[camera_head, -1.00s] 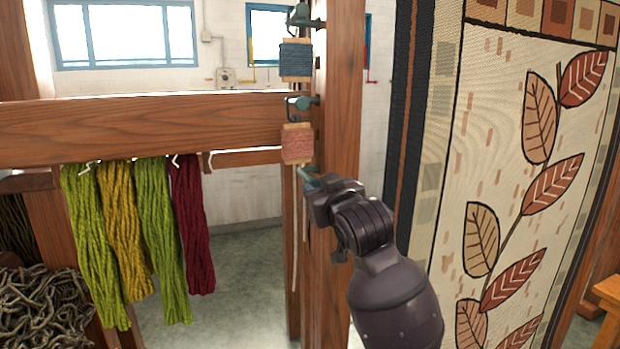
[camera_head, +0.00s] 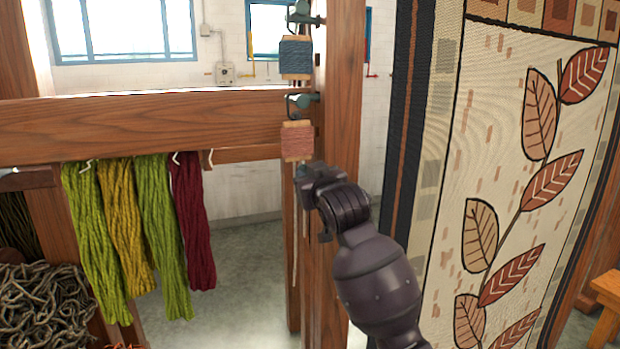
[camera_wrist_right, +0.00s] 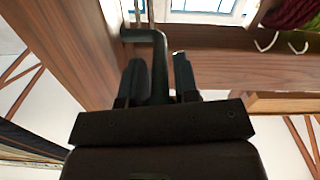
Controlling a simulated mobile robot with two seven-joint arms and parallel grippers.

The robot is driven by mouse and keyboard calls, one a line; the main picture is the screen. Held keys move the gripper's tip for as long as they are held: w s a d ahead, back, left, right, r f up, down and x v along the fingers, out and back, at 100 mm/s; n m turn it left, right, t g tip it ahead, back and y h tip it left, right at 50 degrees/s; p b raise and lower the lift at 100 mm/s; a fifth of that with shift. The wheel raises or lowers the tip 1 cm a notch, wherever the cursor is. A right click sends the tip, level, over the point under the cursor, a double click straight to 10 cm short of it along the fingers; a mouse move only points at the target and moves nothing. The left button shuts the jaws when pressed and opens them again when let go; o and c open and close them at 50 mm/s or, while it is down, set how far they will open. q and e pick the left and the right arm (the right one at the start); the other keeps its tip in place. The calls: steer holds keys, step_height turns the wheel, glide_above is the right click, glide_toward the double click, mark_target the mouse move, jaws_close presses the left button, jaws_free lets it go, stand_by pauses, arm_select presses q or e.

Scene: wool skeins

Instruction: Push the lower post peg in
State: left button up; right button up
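The lower post peg, dark green with a bent end, shows between my right gripper's fingers in the right wrist view (camera_wrist_right: 158,62). In the head view it is mostly hidden by my right gripper (camera_head: 308,178), which is at the wooden post (camera_head: 338,90) just below the pink-brown thread card (camera_head: 296,141). The two fingers (camera_wrist_right: 159,80) stand apart on either side of the peg. A narrow gap shows between the peg and the right-hand finger; I cannot tell whether the left-hand finger touches it. How deep the peg sits is hidden. My left gripper is not in view.
Two higher pegs (camera_head: 305,99) (camera_head: 303,14) stick out of the post, with a dark blue thread card (camera_head: 295,58) above the pink-brown one. Green, mustard and dark red skeins (camera_head: 193,220) hang from a beam (camera_head: 140,128). A leaf-patterned tapestry (camera_head: 510,180) stands right.

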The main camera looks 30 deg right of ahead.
jaws_close()
steer(key=d, duration=0.3)
steer(key=shift+s+d, duration=0.25)
steer(key=shift+s, duration=0.15)
steer(key=shift+o, duration=2)
jaws_free()
steer(key=shift+o, duration=0.5)
steer(key=shift+d, duration=0.2)
steer(key=shift+s+a, duration=0.1)
steer(key=shift+a, duration=0.05)
steer(key=b+v, duration=0.1)
steer(key=v, duration=0.9)
steer(key=shift+s+b, duration=0.3)
steer(key=shift+s, duration=0.05)
